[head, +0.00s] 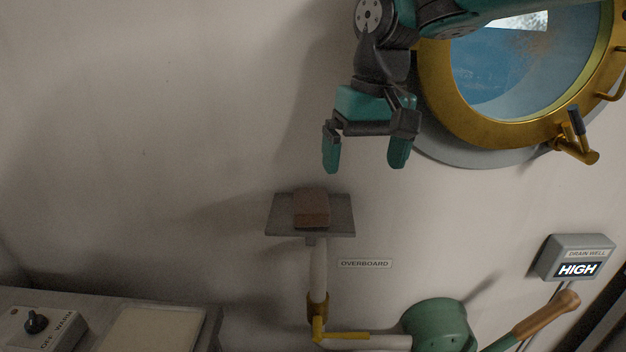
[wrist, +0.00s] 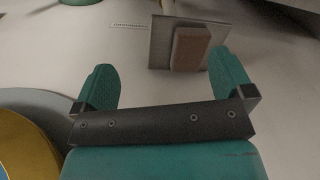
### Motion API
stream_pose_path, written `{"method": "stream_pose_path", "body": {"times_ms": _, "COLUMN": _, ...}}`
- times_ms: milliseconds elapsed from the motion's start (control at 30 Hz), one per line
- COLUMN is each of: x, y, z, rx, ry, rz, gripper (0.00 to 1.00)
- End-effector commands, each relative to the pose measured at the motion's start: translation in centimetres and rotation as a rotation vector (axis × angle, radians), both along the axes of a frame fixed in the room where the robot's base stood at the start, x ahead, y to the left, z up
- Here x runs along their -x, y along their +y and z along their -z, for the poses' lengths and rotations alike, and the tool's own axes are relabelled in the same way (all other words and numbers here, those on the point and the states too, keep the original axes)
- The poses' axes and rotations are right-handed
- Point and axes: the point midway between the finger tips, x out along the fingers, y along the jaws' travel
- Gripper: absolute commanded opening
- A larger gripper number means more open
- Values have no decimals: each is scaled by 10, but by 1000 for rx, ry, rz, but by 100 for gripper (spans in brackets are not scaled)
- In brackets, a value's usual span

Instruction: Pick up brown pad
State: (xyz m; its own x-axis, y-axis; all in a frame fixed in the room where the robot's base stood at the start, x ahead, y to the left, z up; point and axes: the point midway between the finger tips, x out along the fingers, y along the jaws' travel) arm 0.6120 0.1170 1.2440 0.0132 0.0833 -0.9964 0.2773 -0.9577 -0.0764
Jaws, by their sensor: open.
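The brown pad (head: 311,209) is a small block lying on a flat grey shelf plate (head: 343,222) in the head view. The pad also shows in the wrist view (wrist: 190,48), beyond my fingertips and closer to the right finger. The grey plate shows behind it there (wrist: 160,42). My gripper (head: 365,168) is open and empty, pointing down, above the pad and a little to its right in the head view. The fingers show apart in the wrist view (wrist: 160,72). Nothing is between them, and they do not touch the pad.
A brass-rimmed porthole (head: 440,100) is right of my gripper. Below the plate are a white pipe (head: 318,270), a green pump housing (head: 437,322) and a wooden handle (head: 547,313). A drain well display (head: 577,258) reads HIGH. A counter with a knob box (head: 38,325) is lower left.

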Motion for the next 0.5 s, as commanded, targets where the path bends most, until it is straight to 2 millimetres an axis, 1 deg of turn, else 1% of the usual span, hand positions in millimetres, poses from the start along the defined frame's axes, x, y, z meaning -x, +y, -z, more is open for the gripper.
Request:
{"method": "stream_pose_path", "body": {"times_ms": 33, "x": -19, "y": 16, "z": -20, "rx": 20, "ry": 5, "rz": 37, "gripper": 99}}
{"method": "stream_pose_path", "body": {"times_ms": 100, "x": -38, "y": 34, "z": -31, "rx": 44, "ry": 10, "rz": 100, "gripper": 99}}
{"method": "stream_pose_path", "body": {"times_ms": 200, "x": -56, "y": 55, "z": -41, "rx": 66, "ry": 17, "rz": 170, "gripper": 99}}
{"method": "stream_pose_path", "body": {"times_ms": 300, "x": -66, "y": 69, "z": -46, "rx": 77, "ry": 22, "rz": 217, "gripper": 99}}
{"method": "stream_pose_path", "body": {"times_ms": 367, "x": -68, "y": 74, "z": -46, "rx": 81, "ry": 25, "rz": 234, "gripper": 99}}
{"method": "stream_pose_path", "body": {"times_ms": 467, "x": -70, "y": 77, "z": -38, "rx": 85, "ry": 28, "rz": 246, "gripper": 99}}
{"method": "stream_pose_path", "body": {"times_ms": 500, "x": -70, "y": 77, "z": -32, "rx": 85, "ry": 28, "rz": 248, "gripper": 99}}
